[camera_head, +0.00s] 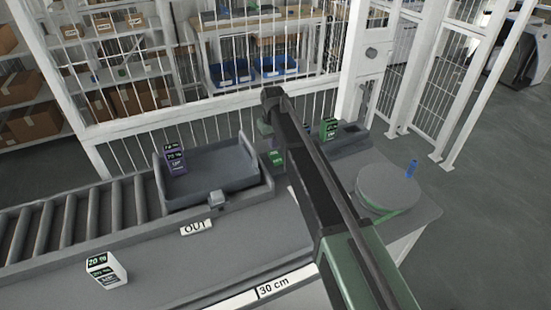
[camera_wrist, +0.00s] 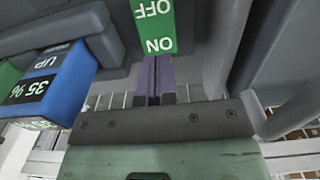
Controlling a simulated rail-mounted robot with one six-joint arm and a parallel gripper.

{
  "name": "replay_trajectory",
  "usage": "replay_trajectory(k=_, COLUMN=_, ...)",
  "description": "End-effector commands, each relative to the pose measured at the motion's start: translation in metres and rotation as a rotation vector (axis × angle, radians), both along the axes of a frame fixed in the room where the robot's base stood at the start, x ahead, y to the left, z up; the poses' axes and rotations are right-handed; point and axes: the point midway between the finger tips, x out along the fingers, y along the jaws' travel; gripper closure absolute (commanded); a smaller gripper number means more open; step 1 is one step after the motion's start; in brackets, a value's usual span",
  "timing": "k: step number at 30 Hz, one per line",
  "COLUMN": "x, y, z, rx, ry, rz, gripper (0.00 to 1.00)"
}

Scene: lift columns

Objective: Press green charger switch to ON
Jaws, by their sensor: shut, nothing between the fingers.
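The green switch plate (camera_wrist: 154,22) carries white ON and OFF labels, upside down in the wrist view, with ON nearer my fingers. My gripper (camera_wrist: 153,62) is shut and empty, its purple fingertips at the edge of the plate beside the ON label. I cannot tell whether they touch it. Whether the switch is pressed does not show. In the head view a small green panel with white marks (camera_head: 277,158) shows left of my arm; my arm covers the area beside it, and my fingertips cannot be made out there.
A blue block reading 35 % (camera_wrist: 62,80) sits in a grey holder left of the switch. In the head view, a green block (camera_head: 329,128) stands right of my arm, a purple block (camera_head: 175,160) in the grey tray (camera_head: 228,187), and a white block (camera_head: 105,270) on the counter.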

Motion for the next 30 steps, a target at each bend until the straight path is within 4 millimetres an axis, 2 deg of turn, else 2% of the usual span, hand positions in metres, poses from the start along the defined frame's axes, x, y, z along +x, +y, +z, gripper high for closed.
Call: replay_trajectory(k=30, x=0.0, y=0.0, z=-0.012, rx=0.0, ry=0.0, rz=0.0, gripper=1.0)
